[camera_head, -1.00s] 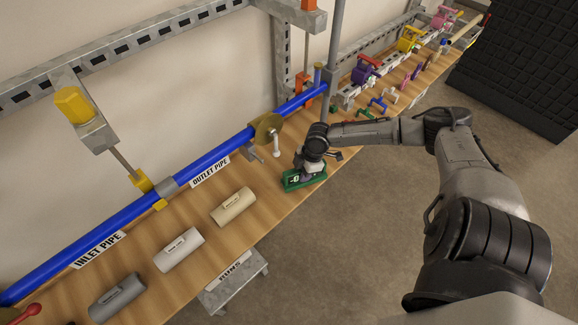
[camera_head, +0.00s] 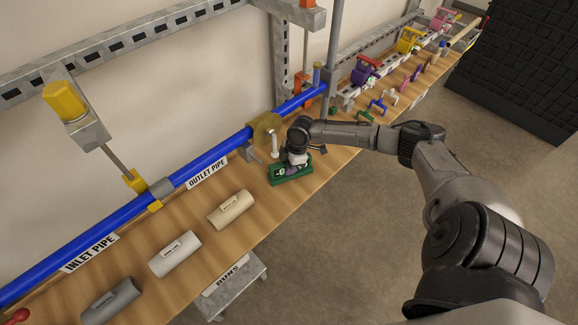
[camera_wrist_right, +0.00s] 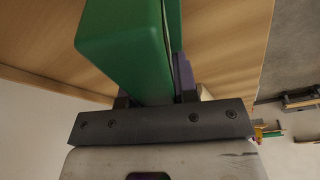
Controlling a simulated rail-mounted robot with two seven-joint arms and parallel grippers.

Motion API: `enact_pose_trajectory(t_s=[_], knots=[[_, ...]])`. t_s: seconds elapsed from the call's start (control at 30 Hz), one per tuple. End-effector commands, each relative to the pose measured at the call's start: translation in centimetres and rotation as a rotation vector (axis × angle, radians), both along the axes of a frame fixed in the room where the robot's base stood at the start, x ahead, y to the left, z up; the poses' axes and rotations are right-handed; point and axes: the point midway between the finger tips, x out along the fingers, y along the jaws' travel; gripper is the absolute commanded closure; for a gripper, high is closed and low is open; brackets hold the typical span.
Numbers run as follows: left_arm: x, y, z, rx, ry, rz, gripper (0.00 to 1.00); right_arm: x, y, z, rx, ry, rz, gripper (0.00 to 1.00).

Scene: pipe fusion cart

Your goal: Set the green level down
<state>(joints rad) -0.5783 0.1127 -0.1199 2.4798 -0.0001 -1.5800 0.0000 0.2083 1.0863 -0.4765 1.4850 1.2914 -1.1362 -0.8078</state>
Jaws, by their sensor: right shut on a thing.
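My left gripper is not in view.
A blue pipe (camera_head: 210,160) runs along the bench's back. Cream (camera_head: 231,209), white (camera_head: 174,253) and grey (camera_head: 111,300) cylinders lie left of the level on the bench (camera_head: 262,222). Coloured clamps (camera_head: 366,72) stand further right. Bare wood lies in front of the level.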

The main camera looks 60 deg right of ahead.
Motion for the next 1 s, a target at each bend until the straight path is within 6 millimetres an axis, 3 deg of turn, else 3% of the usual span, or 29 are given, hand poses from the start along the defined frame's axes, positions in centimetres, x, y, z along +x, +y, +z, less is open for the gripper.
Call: enact_pose_trajectory(t_s=[0.3, 0.33, 0.57, 0.87, 1.0], knots=[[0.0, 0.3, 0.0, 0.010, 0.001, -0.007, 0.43, 0.0, 0.0, -0.2, 0.000, -0.001, 0.000, 1.00], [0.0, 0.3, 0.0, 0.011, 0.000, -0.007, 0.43, 0.0, 0.0, -0.2, 0.000, -0.001, 0.000, 0.71], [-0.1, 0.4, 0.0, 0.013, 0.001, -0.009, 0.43, 0.0, 0.0, -0.2, 0.000, -0.001, 0.000, 0.49], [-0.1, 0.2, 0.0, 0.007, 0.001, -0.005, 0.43, 0.0, 0.0, 0.0, 0.000, -0.002, 0.001, 0.47], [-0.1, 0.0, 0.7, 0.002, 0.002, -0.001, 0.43, -0.2, -0.3, 1.6, -0.001, -0.002, 0.000, 0.47]])
